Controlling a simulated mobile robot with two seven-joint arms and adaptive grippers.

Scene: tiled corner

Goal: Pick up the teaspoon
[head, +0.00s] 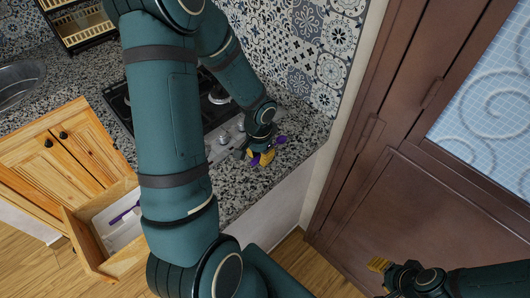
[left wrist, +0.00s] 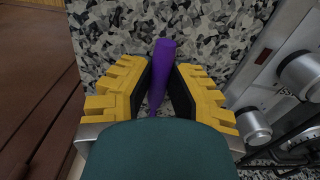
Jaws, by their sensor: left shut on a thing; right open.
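My left gripper (head: 262,157) is at the granite counter's right end, beside the stove knobs. It is shut on a slim purple utensil, which I take to be the teaspoon (head: 281,139). In the left wrist view the purple utensil (left wrist: 163,60) lies between the yellow-padded fingers (left wrist: 160,85), over the counter. Its lower part is hidden by the gripper; I cannot tell whether it touches the counter. My right gripper (head: 379,264) is open and empty at the lower right, in front of the brown door.
An open wooden drawer (head: 81,233) at the lower left holds another purple utensil (head: 124,215). The stove (head: 217,98) with its knobs is beside my left gripper. The patterned tile wall (head: 305,45) and brown door (head: 400,190) bound the right. A dish rack (head: 80,22) stands at the back left.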

